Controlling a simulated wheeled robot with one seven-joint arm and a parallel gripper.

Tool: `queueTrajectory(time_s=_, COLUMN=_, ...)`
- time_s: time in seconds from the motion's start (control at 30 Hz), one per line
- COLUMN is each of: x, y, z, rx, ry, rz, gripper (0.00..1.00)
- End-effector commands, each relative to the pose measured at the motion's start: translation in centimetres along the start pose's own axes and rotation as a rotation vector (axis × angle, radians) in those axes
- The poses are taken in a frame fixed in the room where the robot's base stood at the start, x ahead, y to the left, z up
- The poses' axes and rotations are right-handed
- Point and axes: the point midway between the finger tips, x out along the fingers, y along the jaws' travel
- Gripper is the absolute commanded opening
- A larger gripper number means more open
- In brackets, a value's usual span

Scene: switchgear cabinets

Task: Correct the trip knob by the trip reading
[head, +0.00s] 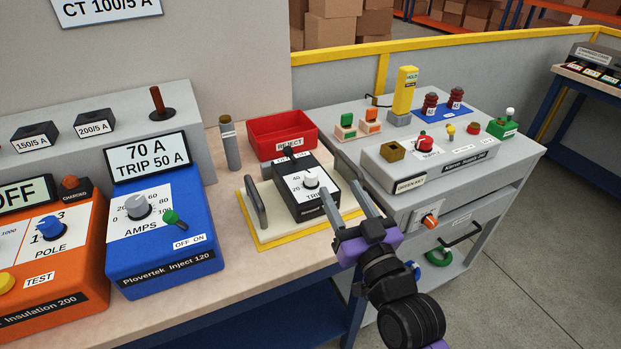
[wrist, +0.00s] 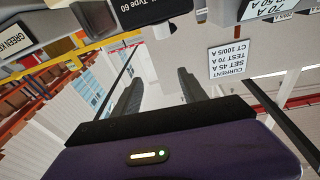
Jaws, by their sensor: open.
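The trip knob (head: 311,181) is a light dial on the white face of a black box (head: 318,206), with small numbers around it; its exact setting is too small to tell. The box stands on a cream and yellow plate (head: 262,237). The trip reading (head: 147,157) on the blue injector (head: 165,256) shows "70 A, TRIP 50 A". My gripper (head: 341,193) is open and empty just right of the box, apart from the knob as far as I can tell.
A grey handle (head: 256,203) stands on the plate's left side. A red reject tray (head: 288,135) and a grey cylinder (head: 230,142) stand behind. An orange tester (head: 50,265) is at left. A grey cabinet (head: 445,155) with buttons stands at right.

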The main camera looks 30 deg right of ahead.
Motion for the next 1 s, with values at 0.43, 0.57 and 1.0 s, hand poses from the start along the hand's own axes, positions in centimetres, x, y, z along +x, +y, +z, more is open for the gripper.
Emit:
queueTrajectory(time_s=0.43, x=5.0, y=-1.4, z=4.3, rx=-0.053, ry=-0.160, rz=-0.078, gripper=0.50)
queueTrajectory(time_s=0.57, x=6.8, y=-1.5, z=4.5, rx=-0.053, ry=-0.160, rz=-0.078, gripper=0.50)
queueTrajectory(time_s=1.0, x=11.6, y=-1.9, z=5.4, rx=-0.051, ry=-0.159, rz=-0.077, gripper=0.50)
